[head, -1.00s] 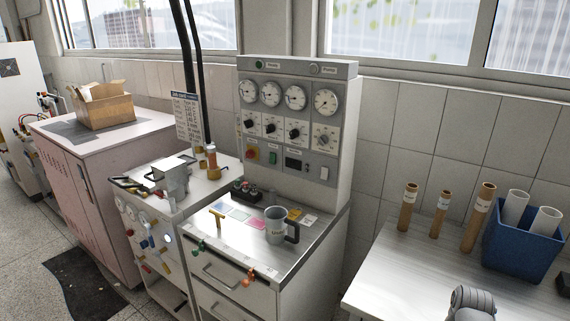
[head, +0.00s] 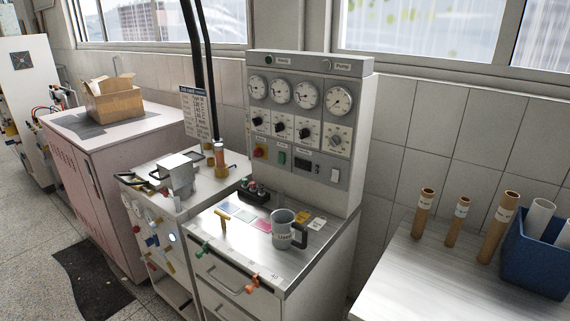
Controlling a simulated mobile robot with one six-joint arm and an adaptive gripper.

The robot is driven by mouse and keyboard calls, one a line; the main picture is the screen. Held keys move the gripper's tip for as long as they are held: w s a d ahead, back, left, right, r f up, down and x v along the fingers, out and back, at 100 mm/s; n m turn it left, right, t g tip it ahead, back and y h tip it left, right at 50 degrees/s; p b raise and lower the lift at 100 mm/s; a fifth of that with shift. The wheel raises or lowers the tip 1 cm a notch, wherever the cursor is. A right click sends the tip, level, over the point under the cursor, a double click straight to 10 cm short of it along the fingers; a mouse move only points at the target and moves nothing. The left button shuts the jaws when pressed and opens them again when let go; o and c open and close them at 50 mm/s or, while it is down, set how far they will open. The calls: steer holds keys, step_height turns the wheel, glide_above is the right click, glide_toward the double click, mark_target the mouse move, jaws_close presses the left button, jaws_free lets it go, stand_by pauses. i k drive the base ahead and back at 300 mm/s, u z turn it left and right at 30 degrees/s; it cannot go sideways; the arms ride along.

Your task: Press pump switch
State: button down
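The grey control panel (head: 305,118) stands upright at the back of the steel-topped cabinet. Its top strip has a small green lamp on the left and a label at the right (head: 343,67) that seems to read "Pump". Its lower row holds a red knob on yellow (head: 260,151), a green switch (head: 282,158), a small dark display (head: 304,167) and a white rocker switch (head: 335,175). I cannot read which switch is the pump's, nor its position. My gripper is not in view.
A grey mug (head: 283,230) stands on the cabinet top (head: 258,254) before the panel, near coloured cards and a small black switch box (head: 254,192). Orange (head: 252,284) and green valves stick out in front. Cardboard tubes (head: 456,222) and a blue bin (head: 535,262) stand on the right table.

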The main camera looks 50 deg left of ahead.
mark_target(281, 156)
steer(key=k, duration=0.9)
steer(key=u, duration=1.55)
steer(key=i, duration=0.95)
